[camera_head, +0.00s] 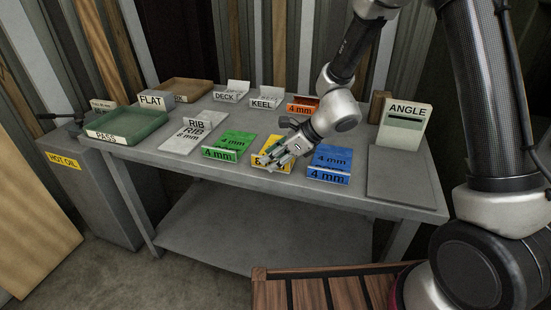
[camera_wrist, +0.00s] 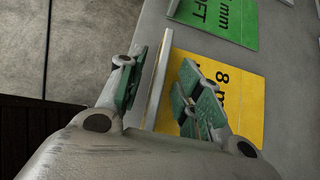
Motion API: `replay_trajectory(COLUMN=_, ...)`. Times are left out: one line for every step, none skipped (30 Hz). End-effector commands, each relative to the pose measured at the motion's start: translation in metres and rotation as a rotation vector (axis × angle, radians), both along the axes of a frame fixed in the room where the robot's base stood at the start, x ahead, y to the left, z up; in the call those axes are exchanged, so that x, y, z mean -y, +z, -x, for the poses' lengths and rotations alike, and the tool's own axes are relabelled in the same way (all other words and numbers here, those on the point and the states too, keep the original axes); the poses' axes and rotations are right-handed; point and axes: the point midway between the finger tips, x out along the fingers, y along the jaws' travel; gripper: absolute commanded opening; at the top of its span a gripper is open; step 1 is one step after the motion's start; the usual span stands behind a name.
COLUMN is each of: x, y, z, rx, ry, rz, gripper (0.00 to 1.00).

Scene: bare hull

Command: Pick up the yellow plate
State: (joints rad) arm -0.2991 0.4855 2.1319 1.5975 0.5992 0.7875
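The yellow plate (camera_head: 272,141) lies on the grey table between a green plate (camera_head: 236,139) and a blue plate (camera_head: 332,157). My gripper (camera_head: 270,160) is over its front part and hides much of it. In the wrist view the yellow plate (camera_wrist: 248,98) shows "8 m" in dark print. My gripper (camera_wrist: 165,90) is open there, with a thin upright pale strip (camera_wrist: 157,80) between its fingers. The right finger is over the yellow plate, the left on the strip's outer side. I cannot tell whether either finger touches.
The green and blue plates have little space beside the yellow one. Behind stand KEEL (camera_head: 264,101) and DECK (camera_head: 231,95) holders and an orange plate (camera_head: 302,105). A green PASS tray (camera_head: 128,125) is at the left, an ANGLE box (camera_head: 403,125) at the right. A wooden slatted surface (camera_head: 325,292) is in front.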

Motion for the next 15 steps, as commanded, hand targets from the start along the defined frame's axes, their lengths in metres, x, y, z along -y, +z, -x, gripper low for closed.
replay_trajectory(x=-0.0009, y=-0.0011, z=-0.0003, rx=0.001, ry=0.001, rz=0.000, gripper=0.35)
replay_trajectory(x=-0.0011, y=-0.0012, z=-0.0005, rx=0.001, ry=0.001, rz=0.000, gripper=0.35)
replay_trajectory(x=-0.0011, y=-0.0012, z=-0.0005, rx=0.001, ry=0.000, rz=0.000, gripper=0.35)
replay_trajectory(x=-0.0009, y=-0.0011, z=-0.0005, rx=0.001, ry=0.000, rz=0.000, gripper=0.35)
replay_trajectory(x=-0.0009, y=-0.0010, z=-0.0005, rx=0.001, ry=0.000, rz=0.000, gripper=0.35)
replay_trajectory(x=-0.0009, y=-0.0010, z=-0.0004, rx=0.001, ry=0.000, rz=0.000, gripper=0.35)
replay_trajectory(x=-0.0009, y=-0.0010, z=-0.0005, rx=0.001, ry=0.001, rz=0.000, gripper=0.31)
replay_trajectory(x=-0.0008, y=-0.0009, z=-0.0005, rx=0.001, ry=0.001, rz=0.000, gripper=0.26)
replay_trajectory(x=-0.0008, y=-0.0009, z=-0.0004, rx=0.001, ry=0.001, rz=0.000, gripper=0.18)
replay_trajectory(x=-0.0008, y=-0.0009, z=-0.0004, rx=0.001, ry=0.001, rz=0.000, gripper=0.13)
replay_trajectory(x=-0.0008, y=-0.0008, z=-0.0004, rx=0.001, ry=0.001, rz=0.000, gripper=0.07)
replay_trajectory(x=-0.0008, y=-0.0008, z=-0.0004, rx=0.001, ry=0.001, rz=0.000, gripper=0.00)
replay_trajectory(x=-0.0008, y=-0.0008, z=-0.0004, rx=0.001, ry=0.001, rz=0.000, gripper=0.00)
replay_trajectory(x=-0.0008, y=-0.0008, z=-0.0004, rx=0.001, ry=0.001, rz=0.000, gripper=0.00)
replay_trajectory(x=-0.0008, y=-0.0008, z=-0.0004, rx=0.001, ry=0.001, rz=0.000, gripper=0.00)
